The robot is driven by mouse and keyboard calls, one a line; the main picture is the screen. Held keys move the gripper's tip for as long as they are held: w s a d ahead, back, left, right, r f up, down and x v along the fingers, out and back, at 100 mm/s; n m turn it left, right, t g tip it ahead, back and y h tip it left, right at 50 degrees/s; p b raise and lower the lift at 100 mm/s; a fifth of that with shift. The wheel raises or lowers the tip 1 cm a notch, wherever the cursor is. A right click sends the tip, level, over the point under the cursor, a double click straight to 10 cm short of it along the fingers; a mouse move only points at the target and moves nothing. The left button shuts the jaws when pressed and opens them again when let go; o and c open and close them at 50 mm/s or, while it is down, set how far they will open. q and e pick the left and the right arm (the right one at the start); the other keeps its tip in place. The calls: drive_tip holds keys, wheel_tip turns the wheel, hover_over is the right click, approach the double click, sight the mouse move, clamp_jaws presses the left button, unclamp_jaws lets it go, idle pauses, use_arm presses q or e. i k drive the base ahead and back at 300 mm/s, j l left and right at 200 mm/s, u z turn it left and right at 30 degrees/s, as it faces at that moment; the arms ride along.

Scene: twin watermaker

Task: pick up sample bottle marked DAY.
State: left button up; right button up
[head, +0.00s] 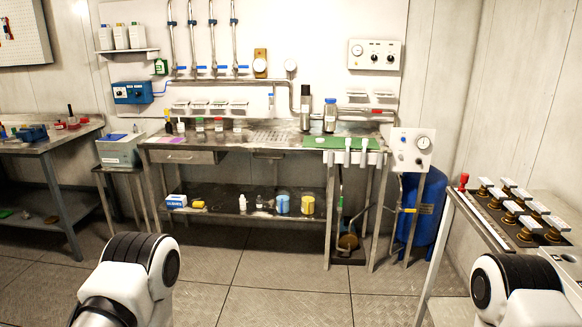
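Several small sample bottles stand upright in a row on the left part of the steel bench (265,138). One has a green cap (199,125), one beside it also has a greenish cap (219,125), and one has a red cap (237,126). Darker small bottles (181,128) stand at the left end. The labels are too small to read, so I cannot tell which one is marked DAY. Only my arm links show, at the lower left and lower right, well short of the bench. Neither gripper is in view.
A green mat (310,142) and two tall cylinders (330,115) are on the bench's right. A lower shelf (230,207) holds cans and small containers. A side table (45,145) stands left, a valve bench (490,222) right. The floor (260,275) before the bench is clear.

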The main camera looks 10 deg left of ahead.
sight(238, 129)
drive_tip(key=i+l+u, duration=0.2)
drive_tip(key=i, duration=2)
drive_tip(key=i+j, duration=0.35)
drive_tip(key=j, duration=0.15)
drive_tip(key=i+j, duration=0.35)
drive_tip(key=j, duration=0.15)
drive_tip(key=i+j, duration=0.3)
drive_tip(key=j, duration=0.2)
drive_tip(key=j+z, duration=0.15)
drive_tip(key=j, duration=1.4)
drive_tip(key=i, duration=0.05)
